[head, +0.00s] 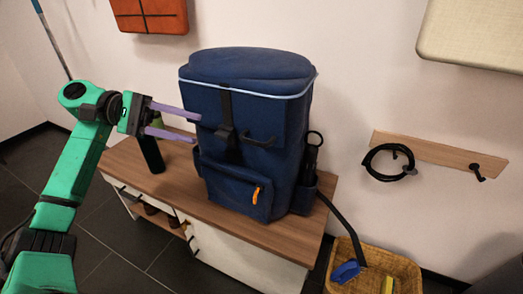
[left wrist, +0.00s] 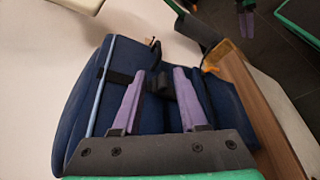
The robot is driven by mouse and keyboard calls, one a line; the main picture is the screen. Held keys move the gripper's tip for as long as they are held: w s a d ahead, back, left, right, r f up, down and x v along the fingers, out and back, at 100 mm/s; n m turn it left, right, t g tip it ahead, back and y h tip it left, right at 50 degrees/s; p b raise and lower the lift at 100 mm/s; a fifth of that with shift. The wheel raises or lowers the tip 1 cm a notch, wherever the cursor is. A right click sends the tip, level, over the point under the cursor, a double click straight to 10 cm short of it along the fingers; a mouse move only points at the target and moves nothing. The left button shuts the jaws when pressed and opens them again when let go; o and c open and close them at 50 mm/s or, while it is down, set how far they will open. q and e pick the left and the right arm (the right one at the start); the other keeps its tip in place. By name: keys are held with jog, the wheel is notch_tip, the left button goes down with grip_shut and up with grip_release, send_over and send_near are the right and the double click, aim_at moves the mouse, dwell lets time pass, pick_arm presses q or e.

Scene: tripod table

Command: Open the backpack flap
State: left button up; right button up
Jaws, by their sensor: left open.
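The blue backpack (head: 285,125) stands upright on the wooden bench. Its flap (head: 245,66), edged with light blue piping, lies closed over the top. A black strap with a buckle (head: 226,132) runs down the front, beside a black handle loop (head: 259,141). My left gripper (head: 198,128) is open and empty at the left of the backpack's front, its purple fingers pointing toward the strap. In the left wrist view, the backpack (left wrist: 75,125) lies beyond the fingers, with the buckle (left wrist: 160,88) showing between them. My right gripper (left wrist: 246,22) shows small at the top right there; its opening is unclear.
The bench top (head: 282,228) is bare in front of the backpack. A dark green bottle (head: 151,153) stands to the left, behind the gripper. A wicker basket (head: 400,272) stands right of the bench. A wall rack (head: 440,155) holds a black coil.

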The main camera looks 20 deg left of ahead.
aim_at(241, 141)
pick_arm(q)
jog(key=x, duration=1.3)
jog(key=shift+r, duration=0.2)
grip_shut()
jog(key=shift+f, duration=0.1)
dwell(0.5)
